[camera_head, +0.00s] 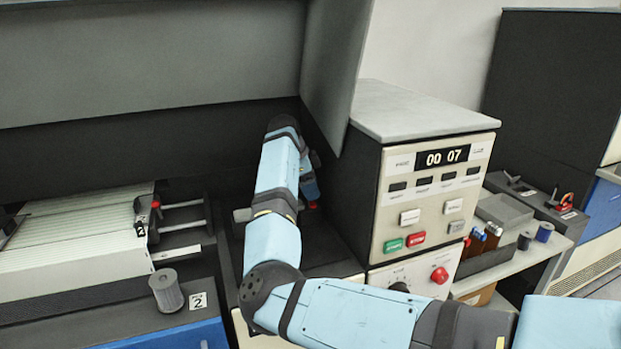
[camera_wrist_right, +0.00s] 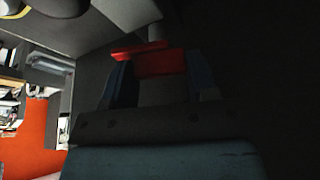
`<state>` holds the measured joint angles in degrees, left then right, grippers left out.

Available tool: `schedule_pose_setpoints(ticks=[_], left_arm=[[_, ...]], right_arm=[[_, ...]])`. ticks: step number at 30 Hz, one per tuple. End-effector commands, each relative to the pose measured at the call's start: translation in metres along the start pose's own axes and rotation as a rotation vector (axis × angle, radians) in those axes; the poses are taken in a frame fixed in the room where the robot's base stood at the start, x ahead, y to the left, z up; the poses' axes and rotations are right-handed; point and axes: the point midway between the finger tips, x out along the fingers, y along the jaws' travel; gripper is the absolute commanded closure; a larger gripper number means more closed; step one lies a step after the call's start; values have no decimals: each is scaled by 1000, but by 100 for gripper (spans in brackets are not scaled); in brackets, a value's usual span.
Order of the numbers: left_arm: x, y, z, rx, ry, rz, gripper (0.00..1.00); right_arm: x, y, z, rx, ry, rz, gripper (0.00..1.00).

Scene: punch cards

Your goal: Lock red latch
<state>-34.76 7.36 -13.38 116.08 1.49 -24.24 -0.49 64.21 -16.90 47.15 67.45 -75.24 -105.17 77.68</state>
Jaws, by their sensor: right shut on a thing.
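The red latch (camera_wrist_right: 155,62) shows in the right wrist view as a bright red bar between my two fingers. Only a small red part of it (camera_head: 313,204) shows in the head view, in the dark recess left of the control cabinet. My right gripper (camera_wrist_right: 155,75) is shut on the latch, with one dark finger on each side. Whether the latch is locked cannot be told. My left gripper is in neither view.
The control cabinet (camera_head: 436,178) with a "00 07" display stands close right of my arm. A tray of punch cards (camera_head: 75,240) and a grey cylinder (camera_head: 167,291) are at the left. A grey panel (camera_head: 150,60) overhangs the recess.

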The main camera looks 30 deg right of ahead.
Motion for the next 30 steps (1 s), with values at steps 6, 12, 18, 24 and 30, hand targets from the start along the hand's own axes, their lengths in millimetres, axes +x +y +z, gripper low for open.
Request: schedule_pose_setpoints(ticks=[6, 12, 18, 24, 30], left_arm=[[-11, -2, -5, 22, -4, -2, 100], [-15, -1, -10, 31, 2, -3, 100], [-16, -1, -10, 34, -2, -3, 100], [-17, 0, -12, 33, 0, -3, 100], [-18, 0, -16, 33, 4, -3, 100]], right_arm=[[-3, -1, -2, 170, 1, 73, 70], [-2, -2, -1, 308, 1, 129, 70], [-1, -2, -1, 409, 0, 170, 70], [0, -2, -1, 464, -1, 192, 70], [0, -2, 0, 482, -1, 200, 70]])
